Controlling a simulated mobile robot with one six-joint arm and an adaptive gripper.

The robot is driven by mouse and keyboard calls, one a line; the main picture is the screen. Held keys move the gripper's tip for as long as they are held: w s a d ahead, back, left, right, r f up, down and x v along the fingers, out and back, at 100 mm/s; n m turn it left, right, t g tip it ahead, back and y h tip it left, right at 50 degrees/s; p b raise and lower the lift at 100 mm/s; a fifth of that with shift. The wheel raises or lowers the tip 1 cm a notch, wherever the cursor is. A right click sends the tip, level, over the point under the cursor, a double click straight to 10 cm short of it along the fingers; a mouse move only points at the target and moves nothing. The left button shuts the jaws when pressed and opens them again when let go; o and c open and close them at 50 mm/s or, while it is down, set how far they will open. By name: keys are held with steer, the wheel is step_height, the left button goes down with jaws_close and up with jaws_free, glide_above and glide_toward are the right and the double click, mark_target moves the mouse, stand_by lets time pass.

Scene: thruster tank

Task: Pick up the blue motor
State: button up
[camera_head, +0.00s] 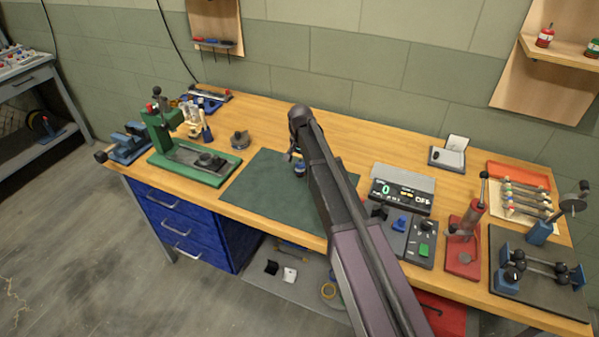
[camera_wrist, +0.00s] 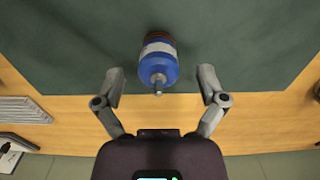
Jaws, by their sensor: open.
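The blue motor (camera_wrist: 158,66) is on the dark green mat (camera_wrist: 60,50) in the wrist view. It is a blue cylinder with a pale band, a brown end away from me and a thin shaft pointing toward my gripper. My gripper (camera_wrist: 161,84) is open, with one finger to each side of the motor's shaft end and clear gaps on both sides. In the head view the motor (camera_head: 300,169) shows small and partly hidden beside my arm on the mat (camera_head: 262,190). My gripper in the head view is mostly hidden by my arm.
The wooden bench (camera_head: 272,118) carries a green press (camera_head: 195,162) left of the mat. A control box with a display (camera_head: 402,190) and a red press (camera_head: 464,240) stand to the right. The mat around the motor is clear.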

mark_target(300, 162)
steer(key=shift+f+b, duration=1.2)
steer(key=shift+f, duration=0.3)
steer(key=shift+c, duration=0.2)
jaws_close()
